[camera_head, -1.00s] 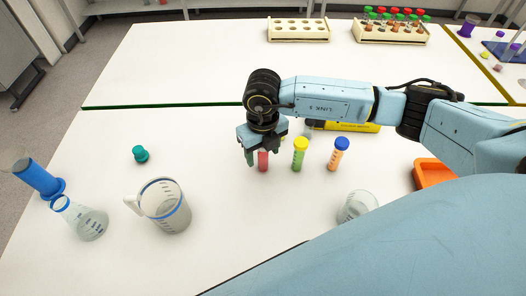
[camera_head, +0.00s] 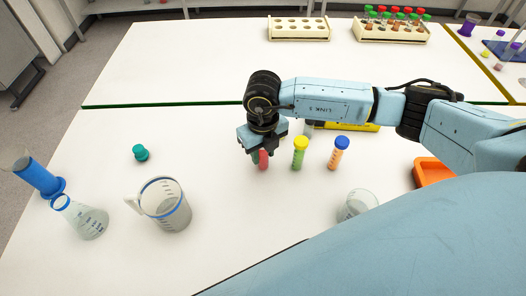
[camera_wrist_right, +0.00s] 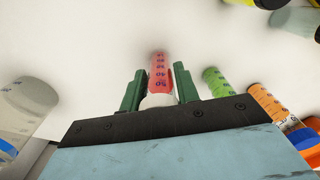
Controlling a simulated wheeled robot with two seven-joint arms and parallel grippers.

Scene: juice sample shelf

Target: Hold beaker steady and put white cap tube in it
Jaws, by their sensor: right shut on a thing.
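My right gripper (camera_head: 260,156) points down at the middle of the table and is shut on a red tube (camera_head: 263,161). In the right wrist view the red tube (camera_wrist_right: 160,72) sits between the green fingers, with its white cap (camera_wrist_right: 156,101) close to the palm. I cannot tell whether its bottom touches the table. A clear beaker (camera_head: 357,205) stands upright at the lower right, partly behind my arm. A measuring jug (camera_head: 168,205) with a blue rim and handle stands at lower left. My left gripper is not in view.
A yellow-capped green tube (camera_head: 299,154) and a blue-capped orange tube (camera_head: 338,154) stand just right of the gripper. A flask (camera_head: 87,222), a blue-based cylinder (camera_head: 39,178) and a teal stopper (camera_head: 141,153) are at left. An orange tray (camera_head: 432,172) is at right.

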